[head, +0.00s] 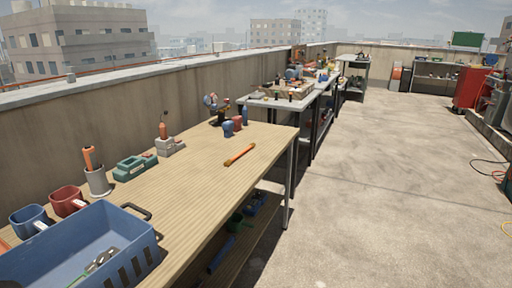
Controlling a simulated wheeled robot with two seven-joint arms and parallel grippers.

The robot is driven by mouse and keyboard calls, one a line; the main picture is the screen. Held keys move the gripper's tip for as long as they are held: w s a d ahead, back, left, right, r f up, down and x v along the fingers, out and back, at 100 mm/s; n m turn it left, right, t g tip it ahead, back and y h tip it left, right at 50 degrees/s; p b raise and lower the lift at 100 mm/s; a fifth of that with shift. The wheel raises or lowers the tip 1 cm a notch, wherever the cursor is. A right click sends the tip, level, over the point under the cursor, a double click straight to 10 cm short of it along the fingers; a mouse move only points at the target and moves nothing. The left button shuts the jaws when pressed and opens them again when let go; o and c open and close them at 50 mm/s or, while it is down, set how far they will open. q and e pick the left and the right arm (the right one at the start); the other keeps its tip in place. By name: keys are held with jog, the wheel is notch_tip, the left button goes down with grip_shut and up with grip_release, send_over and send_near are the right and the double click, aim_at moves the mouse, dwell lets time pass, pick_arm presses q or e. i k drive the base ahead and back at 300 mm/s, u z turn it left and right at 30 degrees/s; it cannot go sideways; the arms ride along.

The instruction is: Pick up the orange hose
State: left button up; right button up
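I cannot make out a clear orange hose. A straight orange rod-like object (240,154) lies on the wooden workbench (195,180), near its right edge; its exact kind is unclear. An upright orange-red shape (396,77) stands by the far wall, too small to identify. Neither of my grippers is in view.
A blue crate (135,262), a blue mug (28,220), a red mug (67,200) and a green tool (135,166) are on the bench's left part. More tables run along the parapet. A red cabinet (470,88) stands far right. The concrete floor (370,190) is open.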

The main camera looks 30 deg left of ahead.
aim_at(227, 162)
jog(key=i, duration=3.05)
jog(key=u, duration=3.85)
jog(key=i, duration=0.5)
jog(key=z, duration=0.1)
